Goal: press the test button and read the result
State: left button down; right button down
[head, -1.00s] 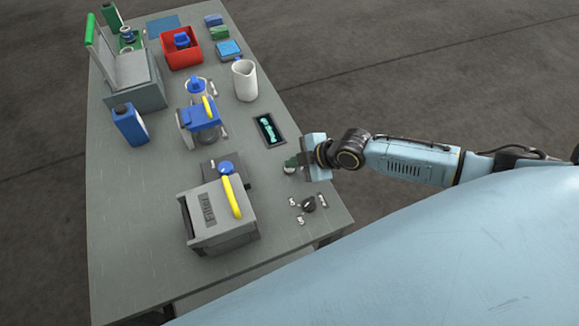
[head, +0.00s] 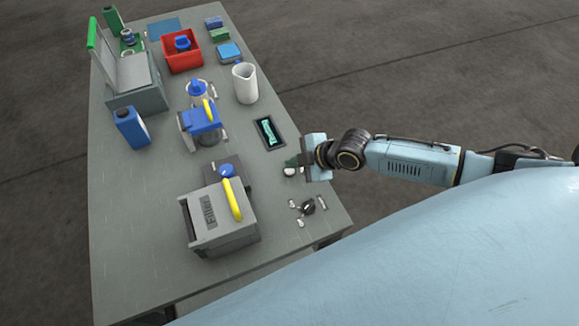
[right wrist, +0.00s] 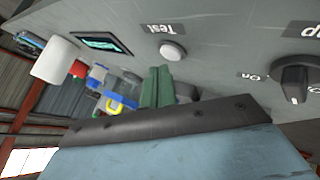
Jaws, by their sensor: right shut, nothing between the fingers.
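The round whitish test button (right wrist: 172,51) sits on the grey surface beside the label "Test" (right wrist: 162,28) in the right wrist view. In the head view the button (head: 289,171) shows just beside the fingertips. My right gripper (head: 293,162) is shut and empty, its green fingers (right wrist: 157,84) together with the tips close to the button; I cannot tell whether they touch it. The dark display (head: 269,133) shows a teal mark too small to read. It also shows, slanted, in the right wrist view (right wrist: 100,42). My left gripper is not in view.
A black knob (head: 308,207) with small labels is near the table's right edge. A grey box labelled "Filter" (head: 209,208) with a yellow handle stands left of it. A white jug (head: 244,84) and a red bin (head: 181,62) stand farther back.

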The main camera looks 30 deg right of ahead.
aim_at(294, 172)
jog(key=shift+r, duration=0.1)
notch_tip(294, 172, up, 5)
jog(key=p, duration=0.4)
jog(key=shift+r+p, duration=0.1)
jog(key=shift+p, duration=0.2)
dwell(0.8)
